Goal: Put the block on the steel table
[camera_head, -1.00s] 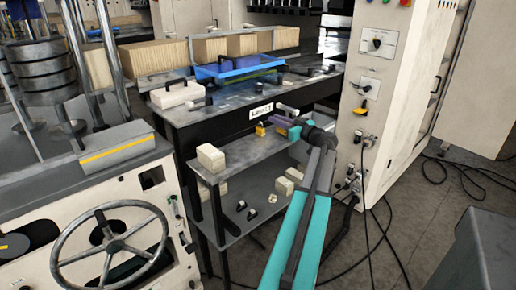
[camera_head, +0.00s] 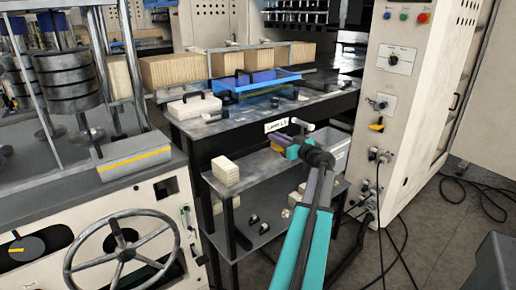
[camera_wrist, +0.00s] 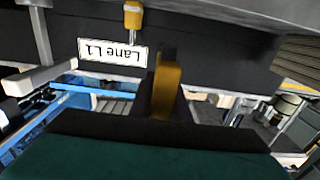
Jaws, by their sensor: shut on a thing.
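The steel table (camera_head: 222,128) has a worn grey top and a dark front with a "Lane L1" label (camera_head: 276,126). My gripper (camera_head: 284,145) is in front of this front face, just below the label. In the wrist view, my gripper (camera_wrist: 166,88) is shut on a small ochre block (camera_wrist: 168,72) with dark sides, partly hidden by the jaws. The label (camera_wrist: 112,52) appears upside down there. A yellow knob (camera_wrist: 133,14) on a metal stem is close to the block. I cannot tell whether they touch.
A blue tray (camera_head: 258,92) and a white box with a black handle (camera_head: 194,106) stand on the table top. Cream blocks (camera_head: 225,171) sit on the shelf below. A control cabinet (camera_head: 397,120) rises at the right, with cables on the floor. A handwheel machine (camera_head: 122,250) is at the left.

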